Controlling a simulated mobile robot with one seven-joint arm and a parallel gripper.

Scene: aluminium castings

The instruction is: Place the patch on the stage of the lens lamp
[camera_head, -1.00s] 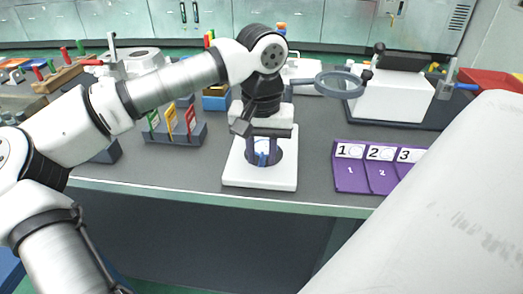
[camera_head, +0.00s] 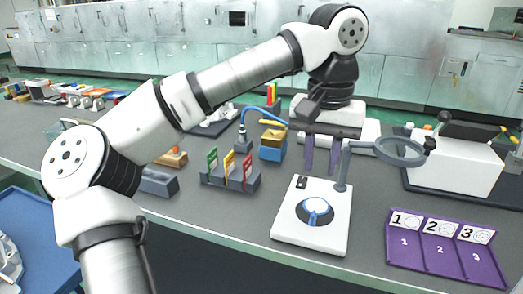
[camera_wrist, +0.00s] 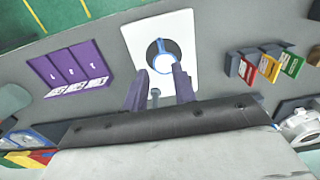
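The lens lamp (camera_head: 333,240) has a white base, a post and a round magnifier ring (camera_head: 400,151) held out to the right. On its dark round stage (camera_head: 300,210) lies a small pale disc with blue on it, apparently the patch (camera_head: 316,206). In the wrist view the patch (camera_wrist: 163,63) sits inside the dark circle of the stage, with a blue strip sticking up from it. My gripper (camera_head: 321,170) is open and empty, raised behind the lamp. In the wrist view its two purple fingers (camera_wrist: 158,100) stand apart, with the lamp's post showing between them.
A purple tray numbered 1, 2, 3 (camera_head: 432,262) lies right of the lamp. A rack with coloured cards (camera_head: 230,181) stands to the left. Blue and yellow blocks (camera_head: 272,147) stand behind. A white machine (camera_head: 455,160) is at the back right.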

